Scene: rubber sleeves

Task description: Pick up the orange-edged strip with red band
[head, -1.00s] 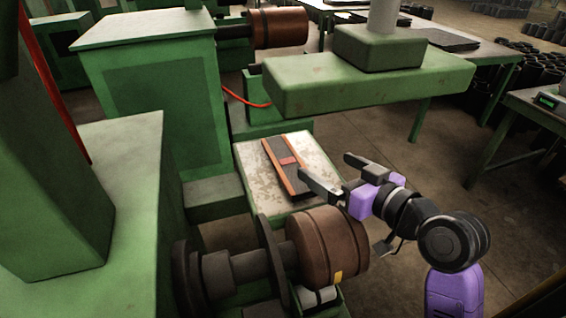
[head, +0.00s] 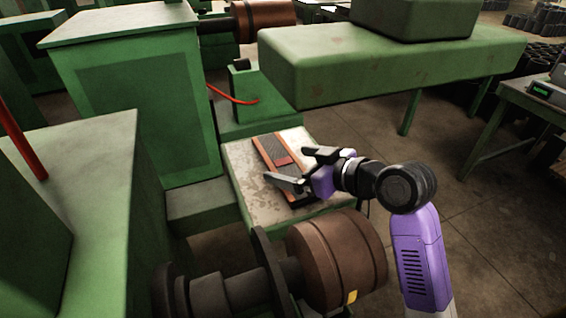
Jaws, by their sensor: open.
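The orange-edged strip (head: 266,151) lies flat on a worn, pale-topped green stand (head: 248,187). It is dark in the middle with orange long edges, and a red band (head: 283,160) crosses it. My gripper (head: 287,167) is open, its two dark fingers pointing left over the strip. One finger is near the strip's front part, the other further back and to the right. The gripper and its purple body hide part of the strip's right side. I cannot tell how high the fingers are above it.
A brown roller (head: 335,262) on a dark shaft stands in front of the stand. A heavy green beam (head: 390,65) hangs over the area behind my arm. A green machine cabinet (head: 130,110) stands to the left. Open floor (head: 430,150) lies to the right.

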